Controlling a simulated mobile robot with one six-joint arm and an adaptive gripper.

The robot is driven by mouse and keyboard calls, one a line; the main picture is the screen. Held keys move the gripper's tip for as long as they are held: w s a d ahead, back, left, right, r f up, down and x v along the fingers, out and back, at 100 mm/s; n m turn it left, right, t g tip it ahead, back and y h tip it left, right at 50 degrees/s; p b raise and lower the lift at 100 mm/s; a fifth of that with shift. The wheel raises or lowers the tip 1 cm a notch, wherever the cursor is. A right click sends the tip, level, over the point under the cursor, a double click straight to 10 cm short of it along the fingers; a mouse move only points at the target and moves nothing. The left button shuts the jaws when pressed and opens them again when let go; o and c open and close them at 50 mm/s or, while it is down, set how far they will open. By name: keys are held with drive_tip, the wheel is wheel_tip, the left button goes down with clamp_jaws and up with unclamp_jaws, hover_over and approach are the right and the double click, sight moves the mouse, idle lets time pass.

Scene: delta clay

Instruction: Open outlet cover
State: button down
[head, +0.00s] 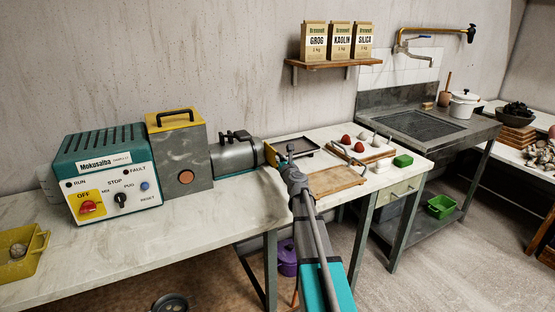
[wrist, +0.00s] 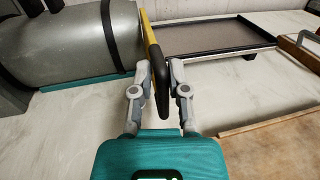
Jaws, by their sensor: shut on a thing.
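The outlet cover (wrist: 151,36) is a yellow plate seen nearly edge-on at the right end of the grey pug mill barrel (wrist: 88,44). I cannot tell whether there is a gap between the two. A black handle (wrist: 161,88) sticks out from the cover towards me. My gripper (wrist: 160,76) has one finger on each side of this handle and is shut on it. In the head view the yellow cover (head: 270,154) shows at the barrel's end, with my gripper (head: 281,160) against its right side, partly hiding the handle.
A dark-rimmed tray (wrist: 216,56) lies just right of the cover. A wooden board (head: 334,181) lies nearer on the table. The teal control box (head: 110,166) and grey gearbox (head: 181,158) stand left of the barrel. Some bare tabletop (head: 225,207) lies in front.

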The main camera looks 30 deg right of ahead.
drive_tip(key=shift+d, duration=0.25)
drive_tip(key=c, duration=0.7)
unclamp_jaws()
drive_tip(key=shift+a, duration=0.1)
drive_tip(key=s, duration=0.4)
drive_tip(key=s+a, duration=0.1)
drive_tip(key=s, duration=0.3)
drive_tip(key=s+a, duration=0.1)
drive_tip(key=s, duration=0.2)
drive_tip(key=shift+s, duration=0.4)
drive_tip(key=shift+s, duration=0.1)
